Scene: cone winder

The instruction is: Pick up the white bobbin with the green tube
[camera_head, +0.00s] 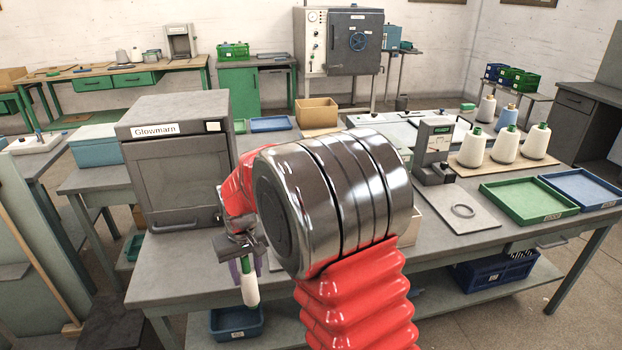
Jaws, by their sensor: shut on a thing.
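My gripper (246,266) is left of the middle, in front of the table's front edge and below the grey Glowmarn box. It points down and is shut on a white bobbin (251,291) with a green tube. The green tube end is between the fingers and the white body hangs below, roughly upright with a slight tilt. My red and chrome arm hides part of the table behind it. Several more white bobbins (536,142) stand on a board at the right of the table, some with green tube tops.
The Glowmarn box (178,165) stands close behind my gripper. A green tray (529,201) and a blue tray (580,188) lie empty at the right. A grey plate with a ring (463,211) lies beside them. A blue bin (237,322) sits low under the table, below the held bobbin.

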